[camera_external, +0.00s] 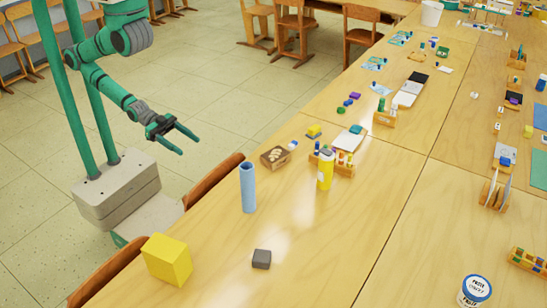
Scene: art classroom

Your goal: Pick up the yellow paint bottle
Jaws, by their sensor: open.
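The yellow paint bottle (325,170) stands upright on the wooden table, with a dark grey top and a pale label patch. It is right beside a small wooden rack of bottles. My gripper (190,143) is open and empty, to the left of the bottle and well apart from it, out past the table's left edge. Its two dark green fingers point to the right, toward the table.
A tall light-blue cylinder (248,188) and a brown box (276,157) stand left of the bottle. A yellow block (167,259) and a dark grey block (261,259) are nearer. The wooden rack (345,168) adjoins the bottle. Chair backs (213,180) line the table's left edge.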

